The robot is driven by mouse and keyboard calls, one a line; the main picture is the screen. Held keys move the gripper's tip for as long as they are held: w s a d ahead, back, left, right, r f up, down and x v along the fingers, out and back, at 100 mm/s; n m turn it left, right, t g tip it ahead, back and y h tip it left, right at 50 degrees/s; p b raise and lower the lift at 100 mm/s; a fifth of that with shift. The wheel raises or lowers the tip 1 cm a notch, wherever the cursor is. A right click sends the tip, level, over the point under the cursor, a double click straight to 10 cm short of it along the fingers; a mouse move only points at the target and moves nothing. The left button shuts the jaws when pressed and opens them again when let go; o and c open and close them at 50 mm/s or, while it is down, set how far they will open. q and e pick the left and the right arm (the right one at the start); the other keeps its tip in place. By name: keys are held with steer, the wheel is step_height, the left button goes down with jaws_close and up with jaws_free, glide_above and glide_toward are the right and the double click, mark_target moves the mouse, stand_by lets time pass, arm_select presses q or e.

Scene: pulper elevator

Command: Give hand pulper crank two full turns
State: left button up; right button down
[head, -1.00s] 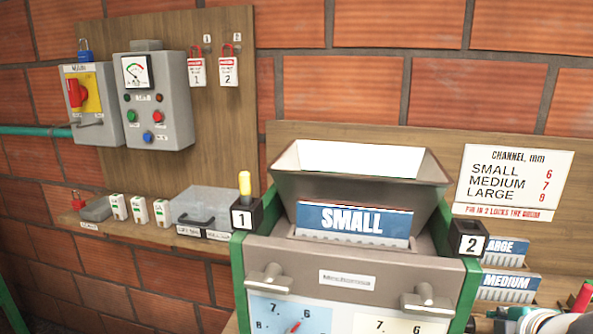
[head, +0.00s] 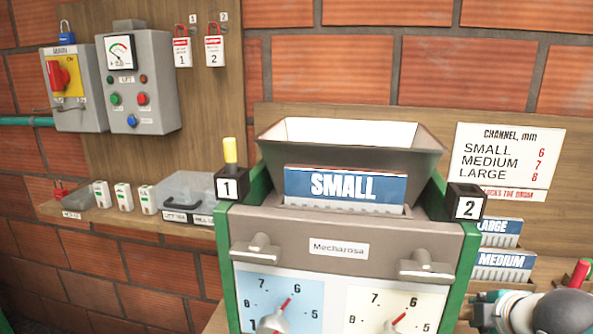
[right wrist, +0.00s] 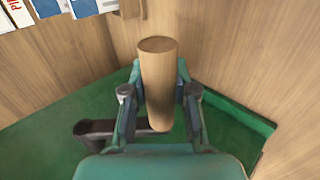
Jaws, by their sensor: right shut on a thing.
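The hand pulper (head: 340,230) stands in the middle of the head view, with a grey hopper (head: 350,155), a SMALL plate (head: 345,186) in front of it and two dials (head: 280,300) below. In the right wrist view, the crank's wooden handle (right wrist: 157,75) stands between the fingers of my right gripper (right wrist: 160,100), which is shut on it. A dark crank arm (right wrist: 95,130) runs left from under the handle. My right arm shows at the lower right of the head view, where the crank cannot be made out. My left gripper is not in view.
A yellow-topped pin (head: 230,151) stands in holder 1 (head: 229,186); holder 2 (head: 466,203) shows no pin. LARGE (head: 499,230) and MEDIUM (head: 504,265) plates stand at right. Control boxes (head: 138,85) hang at left. Wooden panels and a green surface (right wrist: 45,145) surround my right gripper.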

steer(key=shift+w+r, duration=0.15)
steer(key=shift+r, duration=0.15)
steer(key=shift+d, duration=0.1)
